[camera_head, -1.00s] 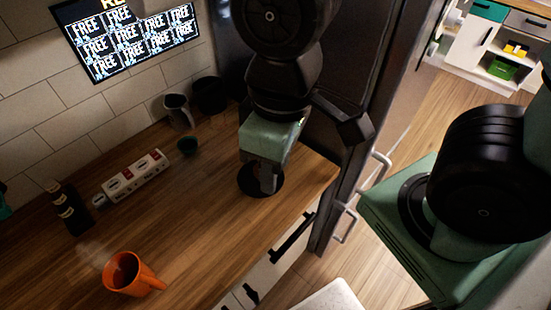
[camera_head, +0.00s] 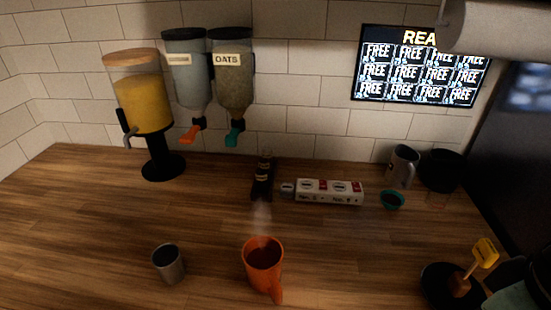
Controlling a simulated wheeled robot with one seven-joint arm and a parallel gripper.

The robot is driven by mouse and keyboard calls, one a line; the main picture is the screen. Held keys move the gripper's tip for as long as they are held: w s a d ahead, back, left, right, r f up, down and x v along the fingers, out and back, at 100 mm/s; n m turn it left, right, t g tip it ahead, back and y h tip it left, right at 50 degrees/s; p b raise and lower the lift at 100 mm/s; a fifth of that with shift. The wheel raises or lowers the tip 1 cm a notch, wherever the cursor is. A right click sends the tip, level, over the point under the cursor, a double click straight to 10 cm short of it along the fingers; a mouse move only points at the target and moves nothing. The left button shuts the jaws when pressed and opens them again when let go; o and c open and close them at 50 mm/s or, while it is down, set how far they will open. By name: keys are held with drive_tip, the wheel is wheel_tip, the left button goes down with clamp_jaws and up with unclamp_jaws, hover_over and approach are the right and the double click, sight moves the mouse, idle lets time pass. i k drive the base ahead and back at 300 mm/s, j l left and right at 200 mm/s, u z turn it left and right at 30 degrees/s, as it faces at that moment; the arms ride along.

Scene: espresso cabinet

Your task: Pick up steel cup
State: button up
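The steel cup (camera_head: 168,264) is a small grey metal cup with a dark inside. It stands upright on the wooden counter at the lower left, left of an orange mug (camera_head: 263,262). A green and dark part of my gripper or arm (camera_head: 516,297) shows at the lower right edge, far to the right of the cup. The fingertips cannot be made out, and nothing of mine touches the cup.
A black dish with a yellow-tagged item (camera_head: 485,252) lies at the lower right. A grey pitcher (camera_head: 403,166), teal bowl (camera_head: 392,200), white labelled box (camera_head: 328,192), dark bottles (camera_head: 263,178) and juice dispenser (camera_head: 145,105) stand farther back. Bare counter surrounds the cup.

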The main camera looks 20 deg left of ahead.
sight(166, 259)
drive_tip(key=u, duration=1.85)
drive_tip(key=j+z, duration=1.2)
